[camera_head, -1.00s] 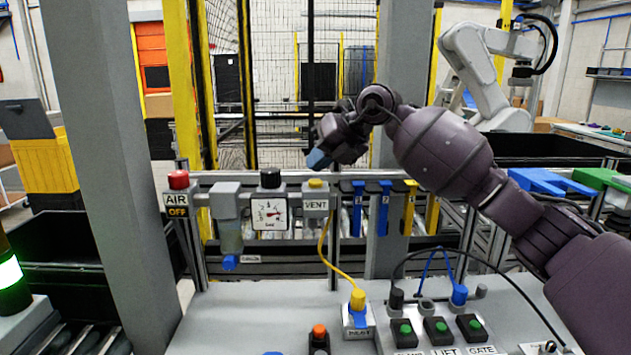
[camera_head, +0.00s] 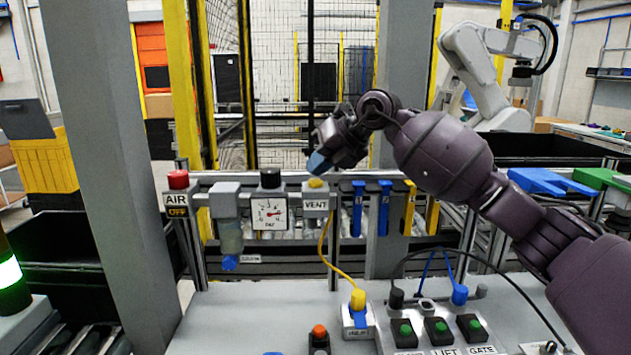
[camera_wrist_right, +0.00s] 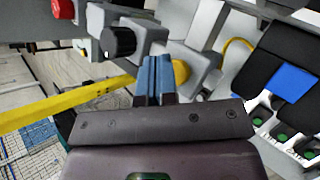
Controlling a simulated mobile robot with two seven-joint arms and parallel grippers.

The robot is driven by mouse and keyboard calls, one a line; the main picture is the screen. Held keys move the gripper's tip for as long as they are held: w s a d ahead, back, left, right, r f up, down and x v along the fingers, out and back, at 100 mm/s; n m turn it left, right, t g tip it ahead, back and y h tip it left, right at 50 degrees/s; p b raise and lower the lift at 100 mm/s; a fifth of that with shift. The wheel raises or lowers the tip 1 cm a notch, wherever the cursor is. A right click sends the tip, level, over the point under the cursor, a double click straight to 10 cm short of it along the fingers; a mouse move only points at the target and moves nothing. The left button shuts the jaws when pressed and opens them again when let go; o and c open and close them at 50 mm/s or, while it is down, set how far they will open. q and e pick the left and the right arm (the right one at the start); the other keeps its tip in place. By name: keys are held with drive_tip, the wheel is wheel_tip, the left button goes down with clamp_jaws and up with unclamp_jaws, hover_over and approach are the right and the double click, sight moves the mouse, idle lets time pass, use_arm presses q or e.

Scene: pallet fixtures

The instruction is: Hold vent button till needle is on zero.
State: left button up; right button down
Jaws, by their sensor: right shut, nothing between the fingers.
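The yellow vent button (camera_head: 316,183) sits on top of the grey block labelled VENT (camera_head: 315,204). My right gripper (camera_head: 317,163) is shut and empty, its blue fingertips pointing down just above the button with a small gap in the head view. In the right wrist view, the fingertips (camera_wrist_right: 157,72) are beside the yellow button (camera_wrist_right: 181,72), which they partly overlap; contact cannot be told there. The square white gauge (camera_head: 270,214) is left of the vent block. Its needle points roughly right, too small to read exactly. My left gripper is not in view.
A red AIR knob (camera_head: 178,179) with an OFF label is at the left end of the rail. A black knob (camera_head: 270,178) stands above the gauge. A yellow hose (camera_head: 328,255) runs down from the vent block. Blue hooks (camera_head: 358,207) hang to the right.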

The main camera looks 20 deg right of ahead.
drive_tip(key=shift+f, duration=0.15)
idle(0.3)
drive_tip(key=shift+f, duration=0.4)
idle(0.3)
idle(0.5)
idle(0.8)
idle(2.4)
drive_tip(key=shift+r, duration=0.15)
drive_tip(key=shift+r+p, duration=0.5)
drive_tip(key=shift+r, duration=0.35)
